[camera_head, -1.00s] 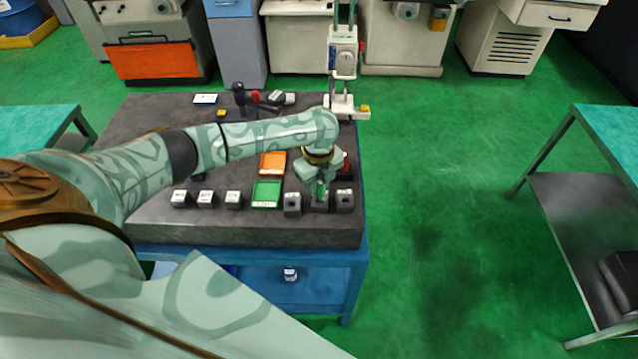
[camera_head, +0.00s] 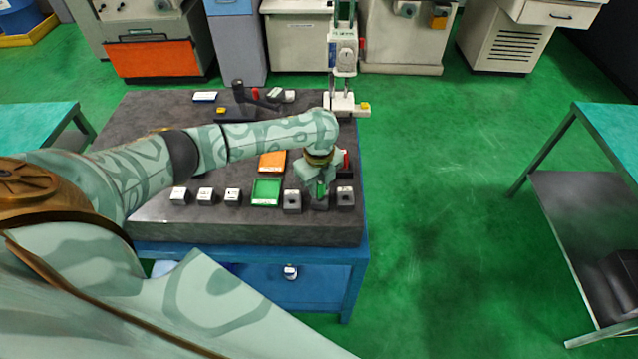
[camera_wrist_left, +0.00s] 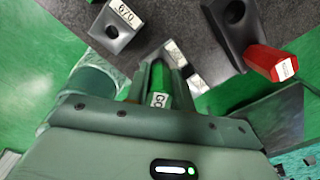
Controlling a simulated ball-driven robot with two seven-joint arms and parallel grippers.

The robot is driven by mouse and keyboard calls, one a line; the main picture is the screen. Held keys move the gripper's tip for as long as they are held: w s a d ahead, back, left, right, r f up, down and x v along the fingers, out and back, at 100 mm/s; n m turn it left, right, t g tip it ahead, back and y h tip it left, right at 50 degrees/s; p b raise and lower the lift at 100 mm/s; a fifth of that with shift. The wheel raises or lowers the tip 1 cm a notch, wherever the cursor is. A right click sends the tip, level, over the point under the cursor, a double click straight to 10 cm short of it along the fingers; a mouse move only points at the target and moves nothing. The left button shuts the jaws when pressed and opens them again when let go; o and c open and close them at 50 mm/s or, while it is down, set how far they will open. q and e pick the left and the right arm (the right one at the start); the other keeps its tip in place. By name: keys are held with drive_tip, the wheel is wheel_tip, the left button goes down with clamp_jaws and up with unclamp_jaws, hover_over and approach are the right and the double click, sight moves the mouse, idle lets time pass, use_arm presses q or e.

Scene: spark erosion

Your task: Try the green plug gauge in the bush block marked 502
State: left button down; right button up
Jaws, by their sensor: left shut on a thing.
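My left gripper (camera_head: 321,185) is shut on the green plug gauge (camera_wrist_left: 158,85), whose side reads "GO" in the left wrist view. In the head view the green gauge (camera_head: 320,188) points down over the middle dark bush block (camera_head: 319,203) of the right-hand trio. The gripper hides where gauge and block meet, so I cannot tell how deep it sits. The middle block's label is partly covered and unreadable. A neighbouring block (camera_wrist_left: 118,28) is marked 670. My right gripper is out of view.
A green tray (camera_head: 267,192) and an orange tray (camera_head: 272,162) lie left of the gripper. Several small white-topped blocks (camera_head: 205,196) line the front left. A height stand (camera_head: 344,80) rises behind.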

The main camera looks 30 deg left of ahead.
use_arm(q)
drive_tip(key=shift+f, duration=0.5)
idle(0.3)
drive_tip(key=shift+r, duration=0.15)
idle(1.0)
drive_tip(key=shift+r+p, duration=2.4)
drive_tip(key=shift+p, duration=0.25)
